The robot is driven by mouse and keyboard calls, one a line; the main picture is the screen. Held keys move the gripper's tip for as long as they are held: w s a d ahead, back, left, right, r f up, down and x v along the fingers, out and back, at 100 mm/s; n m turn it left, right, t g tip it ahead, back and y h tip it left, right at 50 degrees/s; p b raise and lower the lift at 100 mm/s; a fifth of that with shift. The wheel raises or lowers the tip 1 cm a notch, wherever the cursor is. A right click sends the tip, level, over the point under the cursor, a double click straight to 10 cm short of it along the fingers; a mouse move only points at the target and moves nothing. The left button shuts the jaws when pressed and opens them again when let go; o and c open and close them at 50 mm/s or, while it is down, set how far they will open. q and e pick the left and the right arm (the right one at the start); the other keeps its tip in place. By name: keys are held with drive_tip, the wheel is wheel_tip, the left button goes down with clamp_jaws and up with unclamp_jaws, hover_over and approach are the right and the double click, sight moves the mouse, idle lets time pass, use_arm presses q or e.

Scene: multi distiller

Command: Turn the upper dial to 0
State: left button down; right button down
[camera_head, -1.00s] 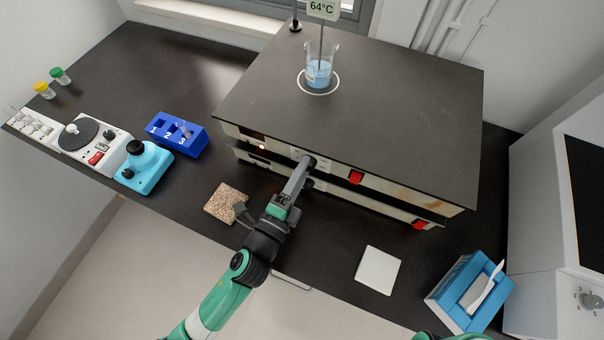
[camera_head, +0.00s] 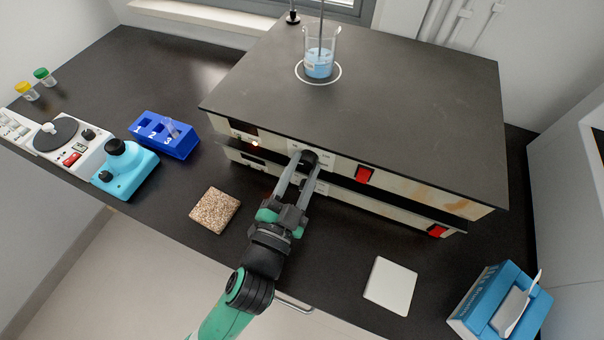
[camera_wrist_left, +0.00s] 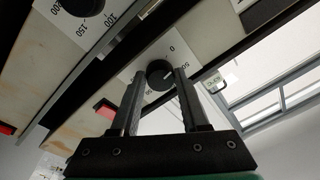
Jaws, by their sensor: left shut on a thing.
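Two stacked flat instruments show in the head view, the upper one with a dark top plate (camera_head: 400,110). The black upper dial (camera_head: 310,155) is on the upper front panel. My left gripper (camera_head: 307,166) reaches it from the front, and its two fingers are shut on it from both sides. In the left wrist view, the upper dial (camera_wrist_left: 158,74) shows between the fingers (camera_wrist_left: 160,90). Numbers such as 0 and 50 are printed around it, and a white mark on its face points toward the right finger. The lower dial (camera_wrist_left: 82,5) is at the top left there. My right gripper is out of view.
A beaker of blue liquid (camera_head: 319,66) stands on the top plate. Red switches (camera_head: 364,176) are right of the dials. A cork-like tile (camera_head: 215,210), a white tile (camera_head: 390,286) and a blue box (camera_head: 500,302) lie in front. A blue rack (camera_head: 165,135) is at the left.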

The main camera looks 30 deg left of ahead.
use_arm(q)
drive_tip(key=n+b, duration=0.2)
drive_tip(key=n, duration=0.2)
drive_tip(key=shift+f+y, duration=0.1)
drive_tip(key=shift+y, duration=0.3)
drive_tip(key=shift+n, duration=0.4)
drive_tip(key=shift+c, duration=2)
unclamp_jaws()
drive_tip(key=s+d, duration=0.1)
drive_tip(key=s, duration=1)
drive_tip(key=shift+s+d+f, duration=0.2)
drive_tip(key=shift+s+f, duration=0.05)
drive_tip(key=shift+f, duration=0.15)
